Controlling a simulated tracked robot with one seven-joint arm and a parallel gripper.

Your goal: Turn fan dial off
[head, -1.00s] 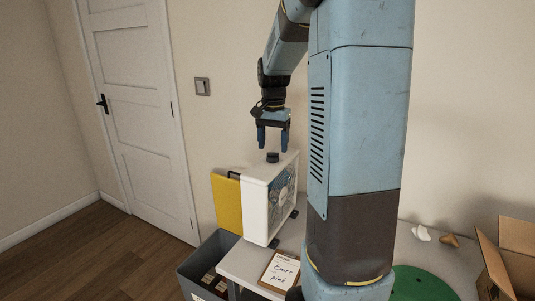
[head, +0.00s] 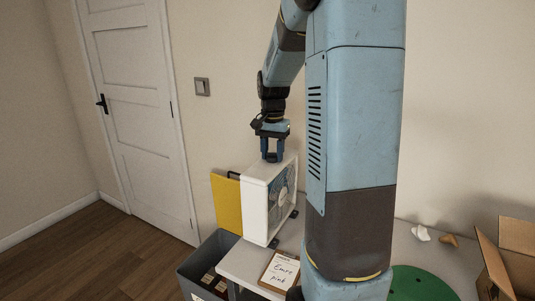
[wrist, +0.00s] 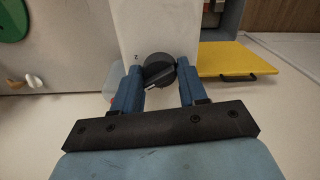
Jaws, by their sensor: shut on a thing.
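The white box fan (head: 257,205) stands upright on the grey table, its grille facing right in the head view. Its dark round dial (wrist: 160,71) sits on the fan's top face and shows in the wrist view between my two blue fingers. A mark that looks like a "2" is printed beside the dial. My gripper (head: 272,158) points straight down at the fan's top, with its fingers shut on the dial from both sides. In the head view the fingers mostly hide the dial. The dial's pointer setting is hard to read.
A yellow case (head: 227,203) with a dark handle stands behind the fan. A labelled clipboard (head: 281,271) lies in front of it. A grey bin (head: 208,268) is below the table's left end. A green disc (head: 420,284) and an open cardboard box (head: 508,262) are at right.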

